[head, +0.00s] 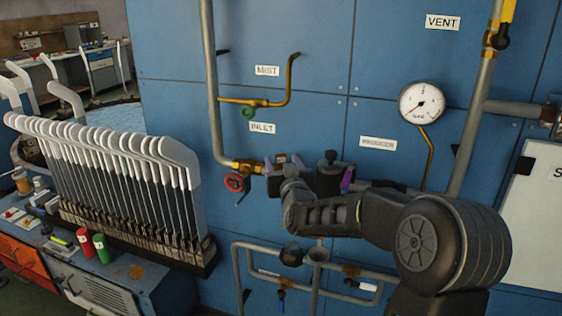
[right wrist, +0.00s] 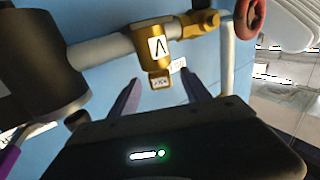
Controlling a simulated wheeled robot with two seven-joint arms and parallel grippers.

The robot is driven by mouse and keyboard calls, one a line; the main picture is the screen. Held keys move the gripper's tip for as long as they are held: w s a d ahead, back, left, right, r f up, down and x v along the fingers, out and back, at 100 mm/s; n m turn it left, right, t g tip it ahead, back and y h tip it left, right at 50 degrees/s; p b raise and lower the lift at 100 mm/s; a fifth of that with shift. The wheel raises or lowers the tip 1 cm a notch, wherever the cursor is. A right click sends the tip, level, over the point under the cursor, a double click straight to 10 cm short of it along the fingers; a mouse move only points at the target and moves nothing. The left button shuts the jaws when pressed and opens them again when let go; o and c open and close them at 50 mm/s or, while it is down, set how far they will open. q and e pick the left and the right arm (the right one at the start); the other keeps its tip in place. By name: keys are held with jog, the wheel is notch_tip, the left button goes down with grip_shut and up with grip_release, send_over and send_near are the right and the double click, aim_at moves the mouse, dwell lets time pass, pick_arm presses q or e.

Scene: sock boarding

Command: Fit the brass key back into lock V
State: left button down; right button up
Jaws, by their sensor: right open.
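Lock V (right wrist: 163,48) is a brass block on a grey pipe, its V label upside down in the right wrist view. A small brass piece with dark marks (right wrist: 160,81) sits at its lower end; I cannot tell whether it is the key's head or part of the lock. My right gripper (right wrist: 161,88) is open, one finger on each side of that piece, with visible gaps. In the head view my right gripper (head: 284,165) is at the pipe by the inlet, where it hides the lock. My left gripper is not in view.
A red handwheel (head: 235,182) is close left of my right gripper. A dark regulator body (head: 328,174) with purple parts is close right. Pipes cross the blue panel (head: 300,105). A rack of white sock boards (head: 120,165) stands left, with red and green cylinders before it.

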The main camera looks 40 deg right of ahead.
jog(key=v, duration=0.5)
jog(key=shift+s+a+b, duration=0.2)
jog(key=shift+s+b, duration=0.1)
dwell(0.6)
jog(key=s+a+f+g+y+p, duration=0.1)
jog(key=a+f+g+y, duration=0.15)
jog(key=a+f, duration=0.5)
jog(key=s+a+f+g+y, duration=0.1)
jog(key=a+f+g+y, duration=0.3)
jog(key=f, duration=0.7)
jog(key=s+a+f+y+p, duration=0.1)
jog(key=a+f, duration=0.6)
jog(key=f, duration=0.3)
jog(key=s+a+f+n+g+y+p, duration=0.1)
jog(key=s+a+f+g, duration=0.2)
jog(key=s+a+f, duration=0.3)
jog(key=s+a+f+n+g+y, duration=0.1)
jog(key=s+a+f+g+y, duration=0.1)
jog(key=s+a+f, duration=0.4)
jog(key=s+a+f+n+g+y+p, duration=0.1)
jog(key=s+a+f+g, duration=0.3)
jog(key=s, duration=1)
jog(key=a+f, duration=0.2)
jog(key=a, duration=0.2)
jog(key=shift+s+p, duration=0.3)
jog(key=shift+f, duration=0.1)
jog(key=shift+c, duration=0.3)
